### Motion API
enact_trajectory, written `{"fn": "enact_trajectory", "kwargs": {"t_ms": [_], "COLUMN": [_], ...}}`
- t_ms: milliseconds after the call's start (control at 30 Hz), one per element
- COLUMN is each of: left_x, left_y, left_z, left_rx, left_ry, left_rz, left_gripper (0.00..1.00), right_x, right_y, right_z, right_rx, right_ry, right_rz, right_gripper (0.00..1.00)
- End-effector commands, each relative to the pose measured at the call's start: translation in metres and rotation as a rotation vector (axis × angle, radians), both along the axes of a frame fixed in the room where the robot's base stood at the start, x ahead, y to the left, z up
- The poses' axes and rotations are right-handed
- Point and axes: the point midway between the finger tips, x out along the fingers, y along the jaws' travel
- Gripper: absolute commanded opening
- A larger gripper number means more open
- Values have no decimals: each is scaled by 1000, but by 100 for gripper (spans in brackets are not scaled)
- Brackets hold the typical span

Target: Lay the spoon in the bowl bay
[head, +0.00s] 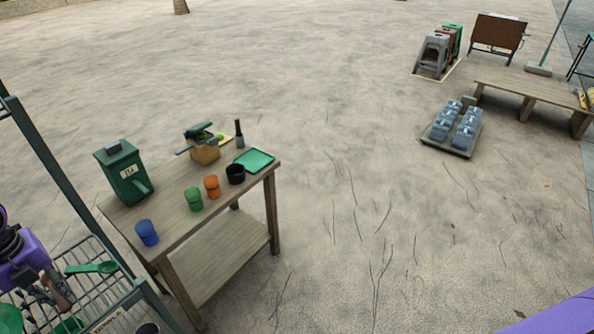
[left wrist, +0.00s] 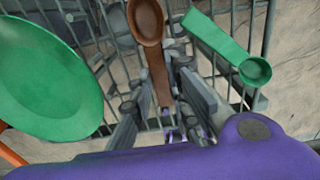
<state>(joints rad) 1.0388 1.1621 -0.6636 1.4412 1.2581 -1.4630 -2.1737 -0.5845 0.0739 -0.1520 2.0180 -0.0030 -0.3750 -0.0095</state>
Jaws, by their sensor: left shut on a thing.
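The brown wooden spoon (left wrist: 147,25) is held in my left gripper (left wrist: 165,95), which is shut on its handle. The spoon's bowl points away from the gripper in the left wrist view. In the head view, my left gripper (head: 38,288) and the spoon (head: 61,295) are over the wire rack (head: 118,291) at the lower left. A small label on the rack's front edge (head: 106,321) is too small to read surely, and I cannot tell which section is the bowl bay. My right gripper is out of view.
A green scoop (head: 92,268) lies on the rack, also in the left wrist view (left wrist: 222,42). A green plate (left wrist: 45,85) is left of the spoon. A dark cup (head: 148,328) is at the rack's front. A wooden table (head: 222,264) with several cups stands beside the rack.

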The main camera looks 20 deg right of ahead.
Motion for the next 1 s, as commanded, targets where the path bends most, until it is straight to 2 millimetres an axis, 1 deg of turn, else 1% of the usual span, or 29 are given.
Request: {"fn": "enact_trajectory", "kwargs": {"t_ms": [33,133,167,433,567,667,900,1000], "left_x": [0,0,0,0,0,1,0,0], "left_y": [0,0,0,0,0,0,1,0], "left_z": [-1,-1,-1,0,8,24,76,95], "left_rx": [-1,-1,-1,-1,1,-1,1,0], "left_ry": [1,1,1,1,-1,-2,-3,-1], "left_rz": [0,0,0,0,1,0,0,-1], "left_gripper": [20,33,34,34,34,34,34,34], "right_x": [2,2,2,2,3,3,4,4], "right_y": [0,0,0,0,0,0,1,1], "right_z": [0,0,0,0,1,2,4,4], "right_rx": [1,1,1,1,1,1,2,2], "right_ry": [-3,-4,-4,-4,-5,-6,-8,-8], "right_rz": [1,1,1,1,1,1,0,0], "right_gripper": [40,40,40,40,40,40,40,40]}}
